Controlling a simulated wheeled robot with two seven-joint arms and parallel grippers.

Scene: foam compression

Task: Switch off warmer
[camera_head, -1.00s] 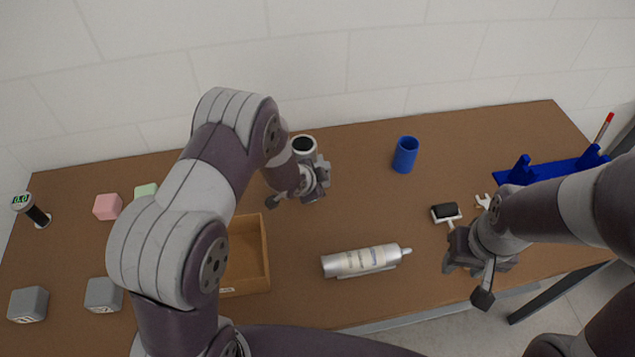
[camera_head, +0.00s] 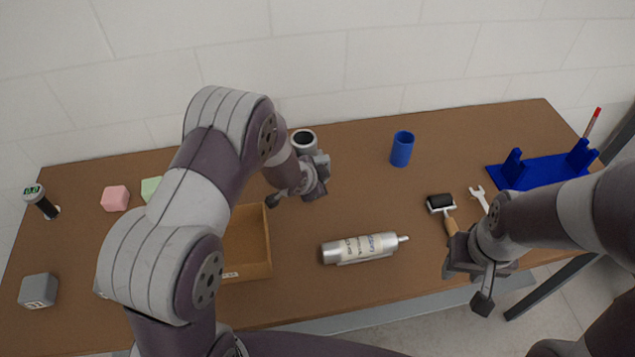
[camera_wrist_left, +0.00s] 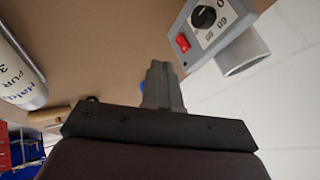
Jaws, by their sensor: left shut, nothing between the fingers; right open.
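The warmer shows in the left wrist view as a grey control box (camera_wrist_left: 212,28) with a black dial (camera_wrist_left: 203,17), a red rocker switch (camera_wrist_left: 183,43) and a metal cylinder (camera_wrist_left: 242,52) beside it. In the head view, its round dark-mouthed top (camera_head: 304,139) shows at the back of the table, mostly behind my left wrist. My left gripper (camera_head: 316,178) is beside it. In the left wrist view its fingers (camera_wrist_left: 158,70) are shut and empty, just left of and below the switch, apparently apart from it. My right gripper (camera_head: 457,268) is open and empty near the front edge.
A silver tube (camera_head: 360,248) lies mid-table beside an open wooden box (camera_head: 247,275). A blue cup (camera_head: 402,149) stands behind. A roller (camera_head: 440,203), a wrench (camera_head: 480,199) and a blue rack (camera_head: 540,173) are at right.

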